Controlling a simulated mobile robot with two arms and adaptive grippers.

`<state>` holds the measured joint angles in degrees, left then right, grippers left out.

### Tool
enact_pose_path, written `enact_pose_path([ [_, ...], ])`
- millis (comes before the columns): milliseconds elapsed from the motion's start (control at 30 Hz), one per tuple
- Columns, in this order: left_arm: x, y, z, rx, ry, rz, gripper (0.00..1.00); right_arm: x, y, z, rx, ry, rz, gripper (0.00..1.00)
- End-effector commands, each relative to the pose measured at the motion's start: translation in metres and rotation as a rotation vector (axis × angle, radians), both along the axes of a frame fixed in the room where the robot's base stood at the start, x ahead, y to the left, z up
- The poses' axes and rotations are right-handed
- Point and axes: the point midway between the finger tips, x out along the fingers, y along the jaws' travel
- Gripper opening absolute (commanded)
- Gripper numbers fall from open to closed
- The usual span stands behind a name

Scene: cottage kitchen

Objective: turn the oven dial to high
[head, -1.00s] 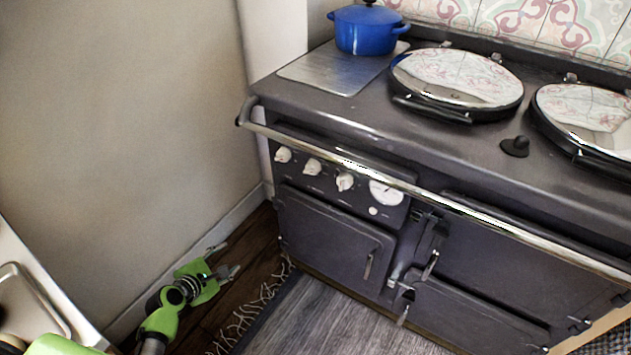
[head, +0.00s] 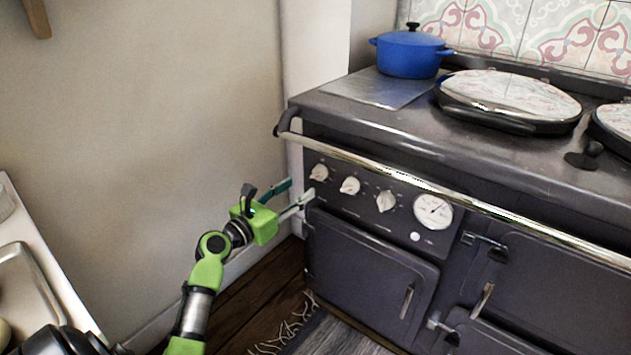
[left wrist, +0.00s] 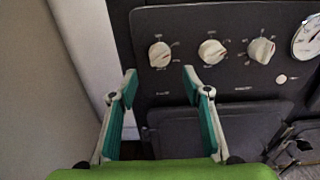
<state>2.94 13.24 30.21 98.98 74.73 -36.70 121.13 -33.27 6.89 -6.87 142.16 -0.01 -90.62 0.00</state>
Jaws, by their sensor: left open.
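The oven's control panel (head: 360,200) is dark and carries three white dials in a row. The left dial (head: 319,172), middle dial (head: 349,186) and right dial (head: 386,201) show in the head view. In the left wrist view the left dial (left wrist: 160,54) lies ahead of the fingertips and roughly between them, with the middle dial (left wrist: 211,51) and right dial (left wrist: 261,50) to its right. My left gripper (head: 297,193) is open and empty, just left of and slightly below the left dial, apart from it. The dial markings are too small to read. My right gripper is not in view.
A shiny rail (head: 420,184) runs along the stove front above the dials. A round white gauge (head: 433,212) sits right of them. A closed oven door (head: 365,265) is below. A wall (head: 180,130) bounds the left; a blue pot (head: 410,53) stands on top.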

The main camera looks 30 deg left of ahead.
Motion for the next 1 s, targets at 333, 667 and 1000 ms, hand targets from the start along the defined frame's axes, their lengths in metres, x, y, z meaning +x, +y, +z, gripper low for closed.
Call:
enact_pose_path([
  [333, 0.063, -0.005, -0.002, 0.001, 0.000, 0.000, 0.45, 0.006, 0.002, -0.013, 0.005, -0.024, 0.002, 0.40],
  [667, 0.079, -0.006, -0.001, 0.002, 0.002, 0.000, 0.45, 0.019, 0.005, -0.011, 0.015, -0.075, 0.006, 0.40],
  [1000, 0.079, -0.006, -0.001, 0.002, 0.002, 0.000, 0.06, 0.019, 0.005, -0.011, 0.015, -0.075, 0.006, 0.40],
])
